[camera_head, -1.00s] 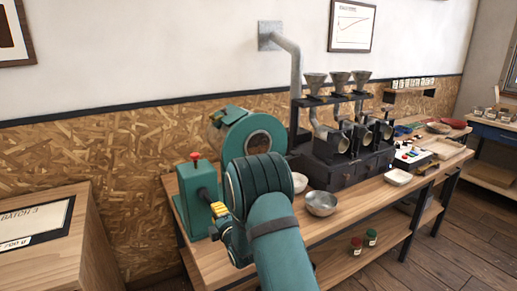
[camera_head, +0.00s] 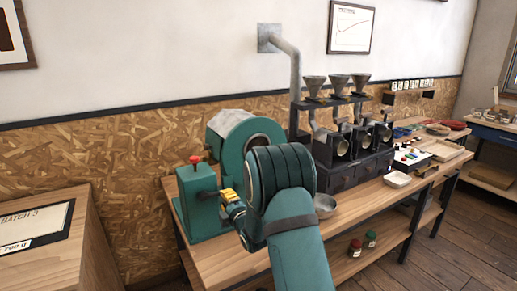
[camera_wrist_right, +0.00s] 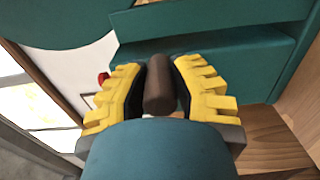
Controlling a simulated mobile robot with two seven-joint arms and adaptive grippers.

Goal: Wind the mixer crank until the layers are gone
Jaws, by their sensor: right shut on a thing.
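The mixer is a green machine with a boxy housing (camera_head: 197,205) topped by a red knob (camera_head: 196,159) and a round drum (camera_head: 225,133) behind it. My right gripper (camera_head: 228,196) is at the right side of the housing, in front of the drum. In the right wrist view, its yellow-padded fingers (camera_wrist_right: 158,92) are shut on the dark brown crank handle (camera_wrist_right: 159,85). The crank arm is mostly hidden behind the gripper. The bean layers inside the drum cannot be seen. My left gripper is not in view.
A metal bowl (camera_head: 325,205) stands on the wooden bench right of my arm. The dark three-funnel roaster (camera_head: 350,160) stands behind it, with a white dish (camera_head: 397,179) to its right. A wooden cabinet (camera_head: 50,245) is at the left.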

